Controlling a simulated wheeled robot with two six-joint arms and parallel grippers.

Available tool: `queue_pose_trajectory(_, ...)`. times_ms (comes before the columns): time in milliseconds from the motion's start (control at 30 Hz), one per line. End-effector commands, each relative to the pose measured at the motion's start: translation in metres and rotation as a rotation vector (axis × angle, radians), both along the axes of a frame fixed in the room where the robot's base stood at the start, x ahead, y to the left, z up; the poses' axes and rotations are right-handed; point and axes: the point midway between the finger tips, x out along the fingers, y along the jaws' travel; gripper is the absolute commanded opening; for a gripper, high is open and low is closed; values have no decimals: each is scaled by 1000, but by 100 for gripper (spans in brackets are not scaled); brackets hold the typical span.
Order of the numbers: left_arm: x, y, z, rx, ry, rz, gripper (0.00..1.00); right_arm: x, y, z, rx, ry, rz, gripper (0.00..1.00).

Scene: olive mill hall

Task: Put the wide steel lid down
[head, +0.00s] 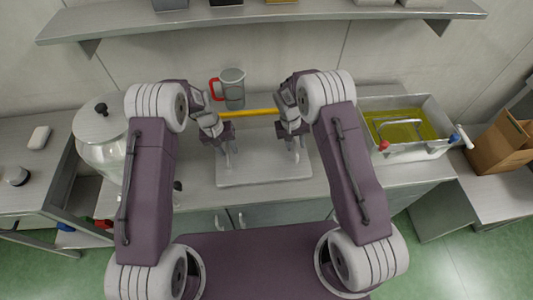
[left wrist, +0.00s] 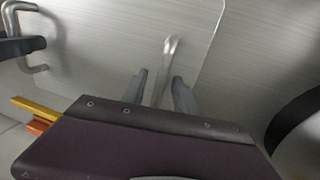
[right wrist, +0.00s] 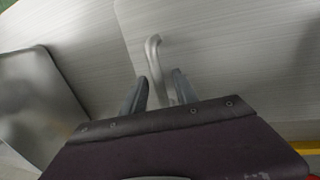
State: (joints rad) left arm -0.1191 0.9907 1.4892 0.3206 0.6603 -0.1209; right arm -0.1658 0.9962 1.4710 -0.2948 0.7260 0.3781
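The wide steel lid (head: 262,172) is a flat rectangular plate with a raised handle near each end. It appears to lie flat on the steel counter (head: 345,182) in the head view. My left gripper (head: 229,148) is open, its fingers on either side of the left handle (left wrist: 168,60), with gaps showing. My right gripper (head: 295,142) is open around the right handle (right wrist: 154,58) in the same way. The lid's surface also fills much of the left wrist view (left wrist: 110,60). My grippers partly hide the handles in the head view.
A yellow bar (head: 248,113) and a measuring jug with red handle (head: 233,88) are behind the lid. A steel tank (head: 100,125) stands left. A tray of yellow-green oil (head: 408,105) stands right, beside a cardboard box (head: 505,145). A shelf (head: 260,17) runs above.

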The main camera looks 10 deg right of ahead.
Motion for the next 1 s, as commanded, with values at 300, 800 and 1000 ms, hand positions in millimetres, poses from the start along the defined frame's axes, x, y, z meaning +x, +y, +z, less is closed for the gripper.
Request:
queue_pose_trajectory(300,1,6,32,-1,-5,1,35,0,0,0,0,0,0,35)
queue_pose_trajectory(800,-1,23,118,0,0,0,35,0,0,0,0,0,0,35)
queue_pose_trajectory(1000,-1,24,118,0,0,0,35,1,2,10,0,-3,1,35)
